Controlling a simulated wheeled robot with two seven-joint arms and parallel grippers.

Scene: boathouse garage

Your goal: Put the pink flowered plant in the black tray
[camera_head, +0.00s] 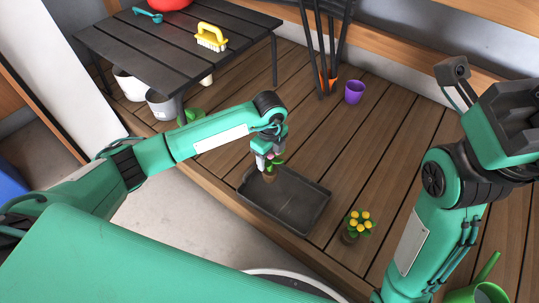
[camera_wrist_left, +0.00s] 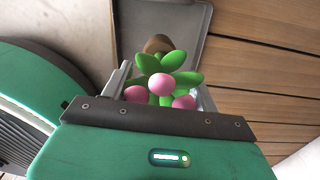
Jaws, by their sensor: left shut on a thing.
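My left gripper (camera_head: 268,162) is shut on the pink flowered plant (camera_head: 270,172), a small brown pot with green leaves and pink blooms. In the head view the plant is over the upper left part of the black tray (camera_head: 295,205), and the gripper hides much of it. I cannot tell whether the pot touches the tray floor. In the left wrist view the plant (camera_wrist_left: 162,84) shows between the fingers, with the tray (camera_wrist_left: 190,18) behind it. My right arm is at the right in the head view; its fingertips do not show clearly.
A yellow flowered plant (camera_head: 357,225) stands on the deck right of the tray. A purple pot (camera_head: 354,92) and an orange pot (camera_head: 328,82) with dark poles stand behind. A green watering can (camera_head: 480,292) is at lower right.

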